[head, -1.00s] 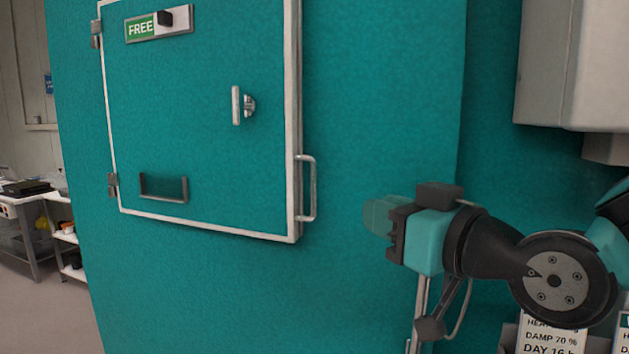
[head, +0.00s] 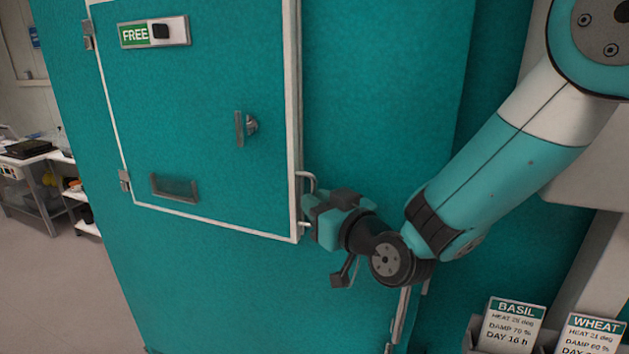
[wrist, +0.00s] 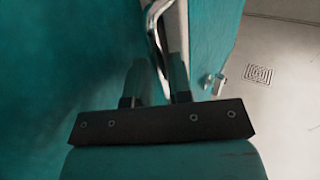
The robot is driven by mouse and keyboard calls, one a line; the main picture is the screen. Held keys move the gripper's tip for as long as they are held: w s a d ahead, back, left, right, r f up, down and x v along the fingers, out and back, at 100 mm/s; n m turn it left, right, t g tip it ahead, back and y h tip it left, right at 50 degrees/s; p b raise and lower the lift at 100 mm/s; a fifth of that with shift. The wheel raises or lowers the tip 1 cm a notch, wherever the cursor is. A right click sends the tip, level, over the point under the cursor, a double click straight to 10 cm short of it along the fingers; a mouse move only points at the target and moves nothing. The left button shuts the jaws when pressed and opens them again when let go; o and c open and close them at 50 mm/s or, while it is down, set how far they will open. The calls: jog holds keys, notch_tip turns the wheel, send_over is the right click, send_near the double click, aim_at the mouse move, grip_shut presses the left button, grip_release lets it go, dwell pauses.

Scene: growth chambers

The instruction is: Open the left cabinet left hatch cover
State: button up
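The hatch cover (head: 205,95) is a teal panel with a pale frame on the teal cabinet (head: 385,80). It looks closed, with hinges on its left edge. A pale D-shaped handle (head: 311,178) stands out at its lower right edge. My gripper (head: 310,212) is at the lower part of this handle, which partly hides behind it. In the wrist view the two fingers of my gripper (wrist: 157,85) stand apart, with the metal handle (wrist: 155,35) running down between them, close to the right finger. I see no clear grip on it.
A small latch knob (head: 246,128) and a FREE sign (head: 153,32) are on the cover. Label cards for basil (head: 512,325) and wheat (head: 590,338) stand at lower right. A bench (head: 35,160) is at far left. The floor (head: 60,290) at lower left is clear.

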jog(key=shift+w+a+p, duration=0.3)
jog(key=shift+w+a, duration=0.05)
jog(key=shift+w, duration=0.15)
jog(key=shift+c, duration=0.5)
grip_shut()
